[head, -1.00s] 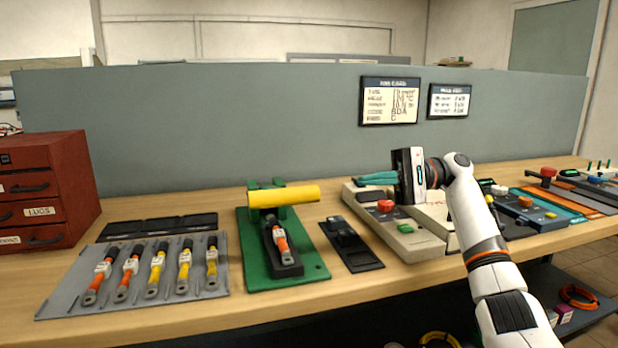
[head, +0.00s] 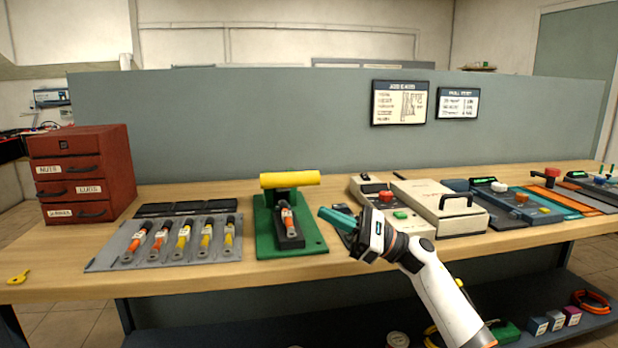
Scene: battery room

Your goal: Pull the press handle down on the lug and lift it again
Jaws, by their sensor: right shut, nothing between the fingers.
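The press stands on a green base plate (head: 309,243) on the bench. Its yellow handle (head: 290,179) is a horizontal bar, raised above the press. An orange-sleeved cable piece with a metal lug (head: 288,221) lies in the dark die block under the handle. My right gripper (head: 337,218) is shut with nothing in it. Its teal fingers point left, just right of the green plate, lower than the handle and apart from it. It partly hides the small black fixture there. My left gripper is not in view.
A grey tray (head: 108,261) with several orange and yellow cable pieces lies left of the press. A red drawer cabinet (head: 84,175) stands at the far left. A beige box with red and green buttons (head: 413,228) stands right of my gripper.

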